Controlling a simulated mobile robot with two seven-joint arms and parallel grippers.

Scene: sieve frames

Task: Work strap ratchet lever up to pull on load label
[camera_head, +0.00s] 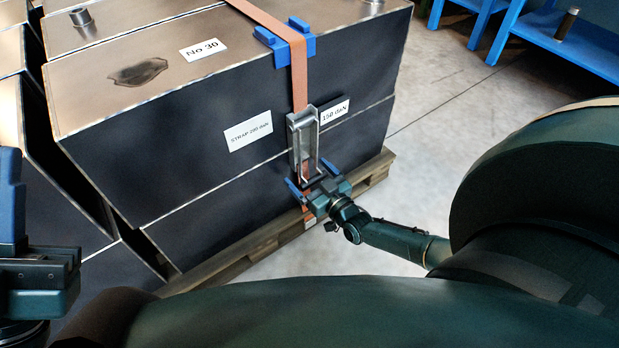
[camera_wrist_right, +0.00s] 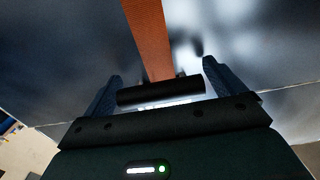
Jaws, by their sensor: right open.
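The strap ratchet (camera_head: 303,135) is a grey metal frame on the dark front face of the load. Its orange strap (camera_head: 299,80) runs up over the top edge. In the right wrist view, the strap (camera_wrist_right: 150,35) passes behind a dark round bar (camera_wrist_right: 160,91), seemingly the lever's handle. My right gripper (camera_head: 311,179) is open at the ratchet's lower end. Its blue fingers (camera_wrist_right: 164,86) stand either side of the bar, with gaps visible. White labels read "STRAP 200 daN" (camera_head: 248,131) and "150 daN" (camera_head: 335,111). My left gripper (camera_head: 12,200) is partly cut off at the left edge.
A blue corner protector (camera_head: 286,45) sits under the strap on the load's top edge. The load (camera_head: 130,150) stands on a wooden pallet (camera_head: 232,250). A "No 30" label (camera_head: 203,49) is on top. Blue benches (camera_head: 570,45) stand at the back right. Floor right of the load is clear.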

